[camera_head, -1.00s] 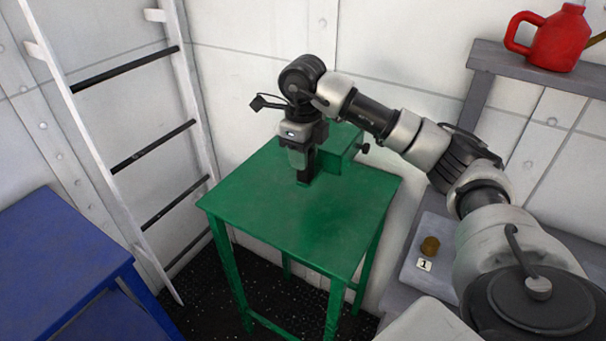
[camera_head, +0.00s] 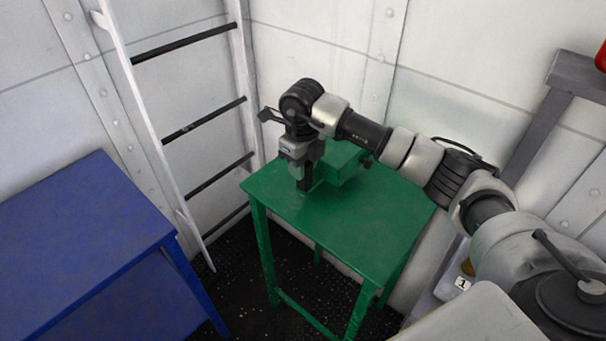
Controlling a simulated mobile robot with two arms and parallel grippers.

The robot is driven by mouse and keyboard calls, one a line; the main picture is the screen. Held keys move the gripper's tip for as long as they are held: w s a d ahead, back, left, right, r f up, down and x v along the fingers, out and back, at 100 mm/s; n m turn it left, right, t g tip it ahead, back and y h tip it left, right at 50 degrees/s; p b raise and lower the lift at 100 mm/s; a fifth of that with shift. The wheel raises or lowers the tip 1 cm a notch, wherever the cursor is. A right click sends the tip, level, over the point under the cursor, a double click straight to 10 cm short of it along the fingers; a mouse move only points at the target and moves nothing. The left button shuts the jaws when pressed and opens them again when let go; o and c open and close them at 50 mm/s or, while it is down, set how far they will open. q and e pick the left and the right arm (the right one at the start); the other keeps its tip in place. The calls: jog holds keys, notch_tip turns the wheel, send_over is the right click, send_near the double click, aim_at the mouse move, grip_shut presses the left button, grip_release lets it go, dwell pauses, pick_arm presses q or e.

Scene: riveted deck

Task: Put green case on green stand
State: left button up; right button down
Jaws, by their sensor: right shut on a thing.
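The green stand (camera_head: 352,228) is a square-topped green table in the middle of the view. The green case (camera_head: 346,166) is a box of nearly the same green, at the far part of the stand's top. My right gripper (camera_head: 305,186) points down at the case's left side and is shut on the case. The gripper and wrist hide part of the case. I cannot tell whether the case rests on the top or is just above it. My left gripper is not in view.
A blue table (camera_head: 75,235) stands at the left, with a gap of dark floor before the green stand. A white ladder (camera_head: 172,130) leans by the wall behind. A grey shelf frame (camera_head: 530,140) is at the right. The stand's front top is clear.

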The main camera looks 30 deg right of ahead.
jog(key=shift+f, duration=0.2)
notch_tip(320, 180, down, 3)
jog(key=shift+f+p, duration=0.1)
jog(key=shift+p, duration=0.45)
jog(key=shift+f, duration=0.3)
jog(key=c, duration=0.8)
grip_release()
